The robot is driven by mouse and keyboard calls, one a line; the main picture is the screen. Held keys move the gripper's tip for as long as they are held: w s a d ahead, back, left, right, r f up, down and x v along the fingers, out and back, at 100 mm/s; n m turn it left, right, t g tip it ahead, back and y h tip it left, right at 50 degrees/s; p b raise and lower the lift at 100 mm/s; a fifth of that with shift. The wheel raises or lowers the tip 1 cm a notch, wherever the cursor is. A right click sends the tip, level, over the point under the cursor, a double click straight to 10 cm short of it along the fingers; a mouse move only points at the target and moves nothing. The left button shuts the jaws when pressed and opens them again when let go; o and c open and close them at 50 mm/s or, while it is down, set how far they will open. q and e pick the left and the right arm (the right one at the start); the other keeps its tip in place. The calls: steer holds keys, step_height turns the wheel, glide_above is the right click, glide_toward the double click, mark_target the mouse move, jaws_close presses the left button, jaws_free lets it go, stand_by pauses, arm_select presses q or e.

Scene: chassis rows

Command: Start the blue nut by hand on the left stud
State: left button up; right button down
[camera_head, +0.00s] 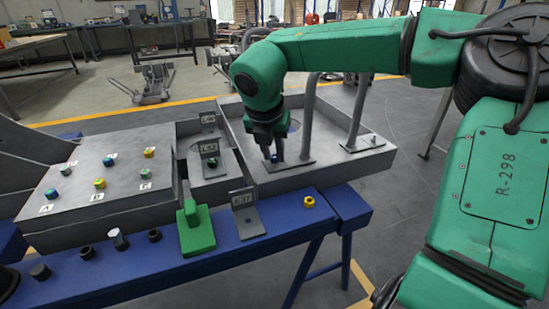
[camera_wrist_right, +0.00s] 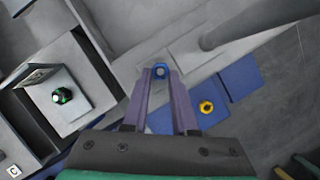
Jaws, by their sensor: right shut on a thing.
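My right gripper (camera_head: 273,157) points down over the grey tray at the right, beside an upright grey post. In the right wrist view its two fingers (camera_wrist_right: 160,75) are closed on the blue nut (camera_wrist_right: 160,71), which sits between the fingertips with its hole facing the camera. A green nut (camera_wrist_right: 62,96) sits on a grey plate beside a small sign, in a recess left of the gripper; it also shows in the head view (camera_head: 213,162). I cannot tell which stud is the left one. My left gripper is out of view.
A grey block (camera_head: 120,192) with several coloured nuts on labelled spots is at the left. A yellow nut (camera_head: 309,202), a green fixture (camera_head: 196,230) and several dark sockets stand on the blue rail (camera_head: 285,222). Two upright posts (camera_head: 309,115) rise near the gripper.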

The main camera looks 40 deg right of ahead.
steer(key=shift+s+f, duration=0.1)
steer(key=shift+f+m, duration=0.15)
steer(key=shift+m, duration=0.25)
steer(key=shift+w+f+m+g+h+b, duration=0.1)
steer(key=shift+w+m+g+h+b, duration=0.15)
steer(key=shift+m+g+b, duration=0.45)
steer(key=shift+a+r+m+p, duration=0.15)
steer(key=shift+m+p, duration=0.15)
steer(key=shift+m, duration=0.25)
steer(key=shift+r+m+p, duration=0.15)
steer(key=shift+m+p, duration=0.1)
steer(key=shift+m, duration=0.3)
steer(key=shift+f+m+g, duration=0.1)
steer(key=shift+m+g, duration=0.2)
steer(key=shift+m, duration=0.1)
